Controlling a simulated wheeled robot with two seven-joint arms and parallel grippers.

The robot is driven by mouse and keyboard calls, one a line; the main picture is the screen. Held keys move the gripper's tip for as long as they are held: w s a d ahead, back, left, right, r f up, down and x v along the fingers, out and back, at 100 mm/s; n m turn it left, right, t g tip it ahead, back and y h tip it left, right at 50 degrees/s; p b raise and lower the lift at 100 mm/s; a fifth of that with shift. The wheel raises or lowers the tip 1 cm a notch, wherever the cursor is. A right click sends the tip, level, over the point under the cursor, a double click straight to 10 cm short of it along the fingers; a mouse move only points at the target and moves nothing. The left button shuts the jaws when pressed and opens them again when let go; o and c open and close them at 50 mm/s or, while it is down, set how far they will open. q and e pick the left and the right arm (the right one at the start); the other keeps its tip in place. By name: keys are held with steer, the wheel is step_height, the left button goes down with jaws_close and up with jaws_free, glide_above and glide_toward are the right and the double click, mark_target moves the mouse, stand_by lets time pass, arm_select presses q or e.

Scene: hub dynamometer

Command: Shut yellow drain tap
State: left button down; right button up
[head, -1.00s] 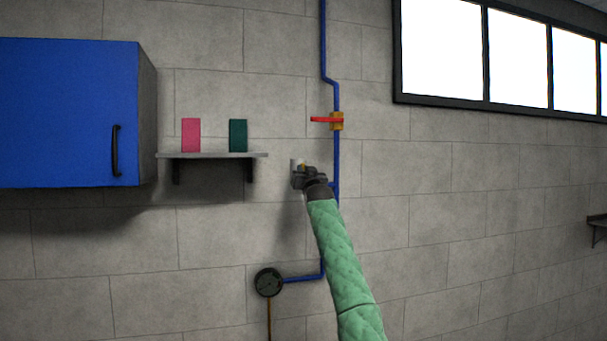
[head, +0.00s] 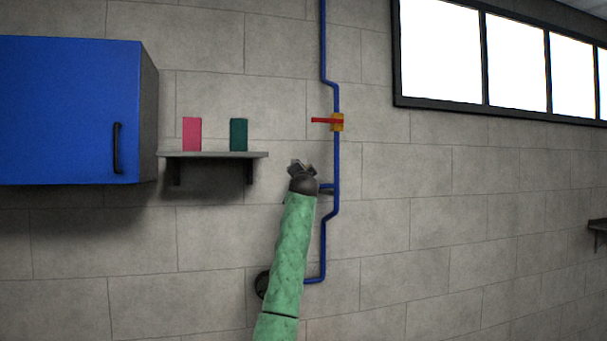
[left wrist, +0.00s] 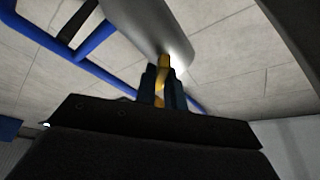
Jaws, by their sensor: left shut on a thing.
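The yellow tap handle (left wrist: 163,68) shows in the left wrist view as a narrow yellow piece beside a grey metal cylinder (left wrist: 150,30). My left gripper (left wrist: 163,88) has its two dark fingers shut on this yellow piece. In the head view my left gripper (head: 302,168) is at the end of the green-sleeved arm, just left of the blue pipe and its short side branch (head: 327,187). The tap is hidden by my gripper and arm there. My right gripper is in neither view.
A red lever (head: 324,121) on an orange valve body (head: 338,122) sits higher on the blue pipe (head: 336,155). A shelf (head: 213,155) with a pink and a green block is to the left, near a blue cabinet (head: 65,110). My arm partly covers a round gauge (head: 261,285).

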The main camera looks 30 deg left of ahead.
arm_select(q)
steer(key=m+h+p, duration=0.1)
steer(key=m, duration=0.3)
steer(key=m+g+h+p, duration=0.1)
steer(key=m+h+p, duration=0.1)
steer(key=m, duration=0.2)
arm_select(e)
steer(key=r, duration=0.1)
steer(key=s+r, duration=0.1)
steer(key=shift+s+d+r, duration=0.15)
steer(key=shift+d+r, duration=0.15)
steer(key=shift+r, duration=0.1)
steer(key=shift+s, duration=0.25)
arm_select(q)
steer(key=c, duration=1.5)
jaws_free()
steer(key=shift+d, duration=0.1)
steer(key=shift+w, duration=0.1)
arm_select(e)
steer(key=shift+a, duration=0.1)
